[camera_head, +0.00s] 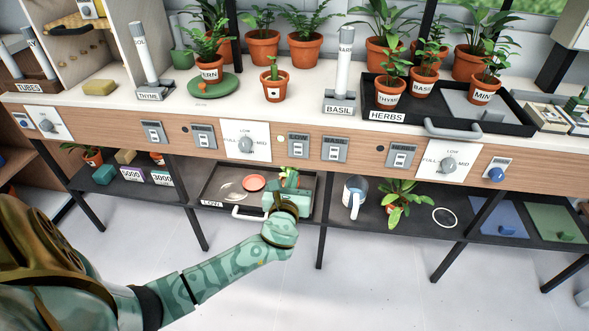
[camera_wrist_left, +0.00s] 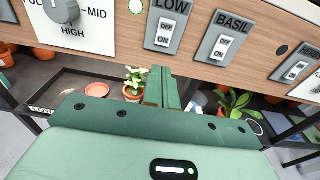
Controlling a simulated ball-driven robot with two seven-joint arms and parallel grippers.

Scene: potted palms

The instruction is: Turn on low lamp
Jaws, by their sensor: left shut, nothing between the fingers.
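The switch labelled LOW (camera_head: 298,145) is set in the wooden front panel, right of the central dial. In the left wrist view the LOW switch (camera_wrist_left: 165,30) stands above my fingers, with OFF over ON on its plate; its rocker position is unclear. A small pale round light (camera_wrist_left: 136,6) sits left of it. My left gripper (camera_head: 288,180) is below the panel, in front of the lower shelf. In the left wrist view its fingers (camera_wrist_left: 162,75) are together, empty, pointing toward the panel below the LOW switch, apart from it. My right gripper is out of view.
The BASIL switch (camera_head: 334,149) is close on the right; the FULL-LOW-MID dial (camera_head: 246,144) is on the left. Below are a black tray (camera_head: 208,192) with a small plant and a jug (camera_head: 354,193). Potted plants and the HERBS tray (camera_head: 386,116) stand on the bench.

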